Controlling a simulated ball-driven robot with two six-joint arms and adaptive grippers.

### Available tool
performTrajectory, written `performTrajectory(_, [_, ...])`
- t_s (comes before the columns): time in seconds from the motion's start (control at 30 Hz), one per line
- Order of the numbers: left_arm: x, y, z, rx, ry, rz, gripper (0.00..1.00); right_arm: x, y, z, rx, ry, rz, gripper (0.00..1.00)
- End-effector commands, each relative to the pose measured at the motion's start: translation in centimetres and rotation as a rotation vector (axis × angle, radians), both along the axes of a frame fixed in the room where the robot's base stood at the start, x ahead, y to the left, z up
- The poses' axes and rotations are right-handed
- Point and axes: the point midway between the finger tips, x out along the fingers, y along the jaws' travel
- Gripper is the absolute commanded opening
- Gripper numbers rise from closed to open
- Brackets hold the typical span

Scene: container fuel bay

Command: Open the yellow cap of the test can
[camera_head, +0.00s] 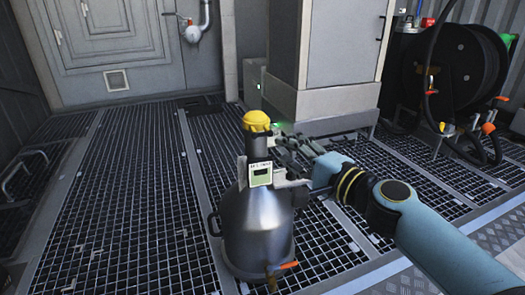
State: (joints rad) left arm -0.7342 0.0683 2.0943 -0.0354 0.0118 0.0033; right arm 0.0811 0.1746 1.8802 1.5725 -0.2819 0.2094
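The test can is a metal can (257,226) standing upright on the floor grating near the middle of the head view. Its yellow cap (257,121) sits on top of the narrow neck. A small label or display (261,174) with a green patch is on the can's shoulder. My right gripper (277,160) reaches in from the right at the height of the neck and shoulder, just below the cap. Its fingers look spread, one above the other in the picture. I cannot tell whether they touch the can. They do not hold the cap. My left gripper is not in view.
An orange-handled tap (286,266) sits at the can's foot. A grey cabinet (342,45) stands behind. A black hose reel (455,70) is at the right back. A door (108,45) is at the left back. The grating left of the can is clear.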

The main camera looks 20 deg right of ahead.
Motion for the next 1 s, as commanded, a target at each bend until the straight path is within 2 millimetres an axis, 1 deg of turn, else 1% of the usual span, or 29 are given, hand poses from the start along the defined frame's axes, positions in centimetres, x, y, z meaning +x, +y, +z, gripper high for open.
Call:
performTrajectory(0.17, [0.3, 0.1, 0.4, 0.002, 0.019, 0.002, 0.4, 2.3, 0.7, 0.5, 0.003, -0.007, -0.001, 0.32])
performTrajectory(0.4, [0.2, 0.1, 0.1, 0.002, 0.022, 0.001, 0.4, 6.8, 2.3, 0.0, 0.003, -0.003, -0.001, 0.32])
performTrajectory(0.5, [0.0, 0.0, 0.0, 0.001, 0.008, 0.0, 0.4, 8.3, 2.8, -0.1, 0.001, -0.002, -0.001, 0.32])
performTrajectory(0.6, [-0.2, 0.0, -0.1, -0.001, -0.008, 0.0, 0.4, 9.3, 3.2, -0.2, 0.0, -0.001, -0.001, 0.32])
performTrajectory(0.77, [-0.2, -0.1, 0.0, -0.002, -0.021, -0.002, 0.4, 10.0, 3.4, -0.2, -0.001, 0.0, -0.001, 0.32])
performTrajectory(0.97, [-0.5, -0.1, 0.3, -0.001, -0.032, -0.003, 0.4, 10.1, 3.5, -0.2, -0.001, 0.0, -0.001, 0.32])
performTrajectory(1.0, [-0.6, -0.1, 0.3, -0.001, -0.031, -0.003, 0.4, 10.1, 3.5, -0.2, -0.001, 0.0, -0.001, 0.31])
